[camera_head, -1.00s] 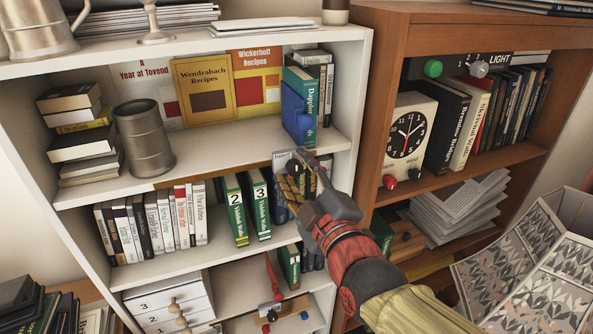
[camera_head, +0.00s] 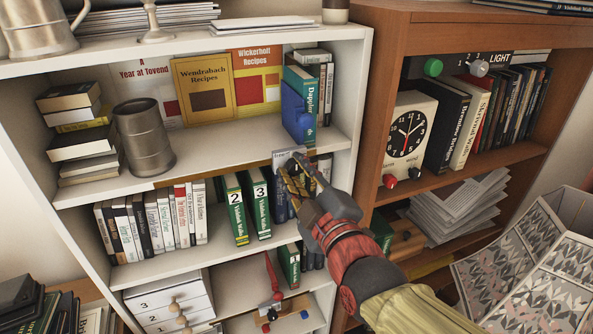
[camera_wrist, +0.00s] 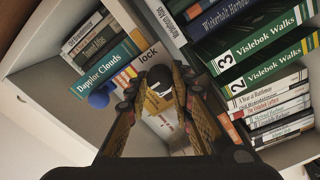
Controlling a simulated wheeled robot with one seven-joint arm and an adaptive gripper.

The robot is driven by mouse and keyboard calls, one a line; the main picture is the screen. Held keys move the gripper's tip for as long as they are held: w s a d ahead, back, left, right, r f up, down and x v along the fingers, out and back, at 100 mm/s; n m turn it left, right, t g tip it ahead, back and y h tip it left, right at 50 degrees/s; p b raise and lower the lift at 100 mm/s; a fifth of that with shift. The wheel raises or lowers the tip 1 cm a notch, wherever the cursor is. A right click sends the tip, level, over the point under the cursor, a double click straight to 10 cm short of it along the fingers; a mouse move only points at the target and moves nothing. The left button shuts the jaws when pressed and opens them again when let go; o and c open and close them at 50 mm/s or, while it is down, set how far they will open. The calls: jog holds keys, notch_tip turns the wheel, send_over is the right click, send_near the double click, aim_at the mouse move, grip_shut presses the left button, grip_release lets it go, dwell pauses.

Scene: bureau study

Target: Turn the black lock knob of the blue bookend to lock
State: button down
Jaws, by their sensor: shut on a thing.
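The blue bookend (camera_head: 296,113) stands on the upper shelf of the white bookcase, against the green "Dapplor Clouds" book; part of it also shows in the wrist view (camera_wrist: 99,98). A pale plate with the word "lock" (camera_wrist: 148,53) lies at the shelf's front edge, partly visible in the head view (camera_head: 287,155). The black lock knob (camera_wrist: 160,74) sits beside that word. My gripper (camera_wrist: 160,86) has its two fingers on either side of the knob and is shut on it. In the head view my gripper (camera_head: 293,168) hides the knob.
Green volumes 2 and 3 (camera_head: 247,204) and a row of books stand on the shelf below, near my fingers. A metal tankard (camera_head: 144,138) is farther left. The brown cabinet with a clock (camera_head: 409,134) stands close on the right.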

jog(key=shift+f+m+b, duration=0.1)
jog(key=shift+m+b, duration=0.2)
jog(key=shift+b, duration=0.4)
jog(key=shift+f+m+b, duration=0.1)
jog(key=shift+m+b, duration=0.4)
jog(key=shift+b, duration=0.55)
jog(key=m+b, duration=0.2)
jog(key=b, duration=0.2)
jog(key=shift+m, duration=0.3)
jog(key=m+b, duration=0.5)
jog(key=shift+d+m, duration=0.1)
jog(key=shift+m, duration=0.2)
jog(key=m+b, duration=0.1)
jog(key=m, duration=0.3)
jog(key=shift+b, duration=0.4)
jog(key=shift+d+r+m+b, duration=0.15)
jog(key=shift+m+b, duration=0.3)
jog(key=shift+m, duration=1.55)
jog(key=c, duration=1.5)
grip_release()
jog(key=shift+r, duration=0.1)
jog(key=shift+c, duration=0.2)
